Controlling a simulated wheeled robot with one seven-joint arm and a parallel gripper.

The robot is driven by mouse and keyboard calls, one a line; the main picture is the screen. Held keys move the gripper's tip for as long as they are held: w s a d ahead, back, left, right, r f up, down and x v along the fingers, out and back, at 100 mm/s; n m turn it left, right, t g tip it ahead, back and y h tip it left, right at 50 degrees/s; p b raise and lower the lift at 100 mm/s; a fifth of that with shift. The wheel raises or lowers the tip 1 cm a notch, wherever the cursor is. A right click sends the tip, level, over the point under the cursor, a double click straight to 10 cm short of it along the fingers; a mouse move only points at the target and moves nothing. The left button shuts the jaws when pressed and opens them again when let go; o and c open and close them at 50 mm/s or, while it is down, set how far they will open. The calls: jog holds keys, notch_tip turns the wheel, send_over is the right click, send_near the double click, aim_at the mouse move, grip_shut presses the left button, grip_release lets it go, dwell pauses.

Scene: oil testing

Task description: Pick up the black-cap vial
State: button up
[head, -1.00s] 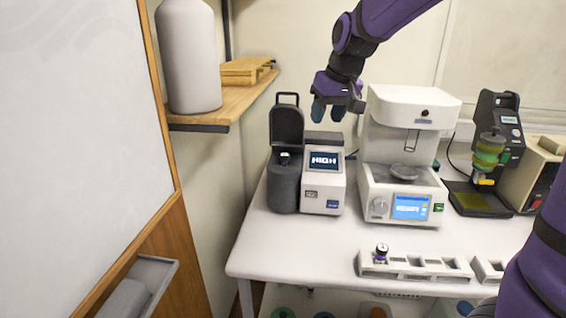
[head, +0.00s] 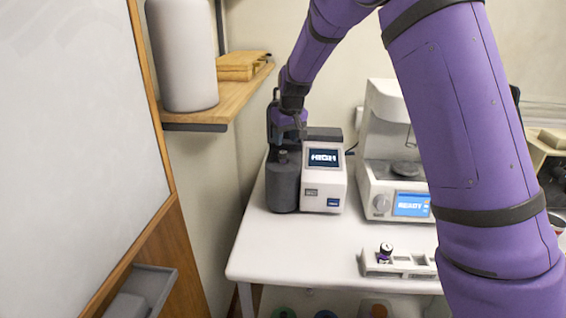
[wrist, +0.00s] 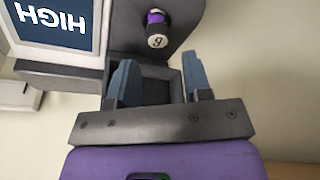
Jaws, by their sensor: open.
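A vial (wrist: 157,32) with a dark cap, a round pale label on top and a purple band stands in the dark cylindrical device; its dark cap shows small in the head view (head: 283,156). Another vial (head: 386,249) with a dark cap, pale top and purple body stands in the white rack. My gripper (wrist: 160,76) is open and empty, its two blue fingers spread. In the head view my gripper (head: 288,128) is above the dark device, by its raised lid. In the wrist view the first vial lies beyond the fingertips, between their lines, and apart from them.
The dark cylindrical device (head: 283,188) stands beside a white unit (head: 323,192) with a screen reading HIGH. A white machine (head: 379,178) reading READY is further right. The white rack (head: 400,269) is at the table's front. A wooden shelf (head: 225,98) is at left.

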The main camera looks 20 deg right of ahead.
aim_at(283, 152)
jog(key=x, duration=0.7)
jog(key=shift+w+d, duration=0.15)
jog(key=shift+w, duration=0.1)
jog(key=shift+c, duration=0.3)
jog(key=c, duration=0.6)
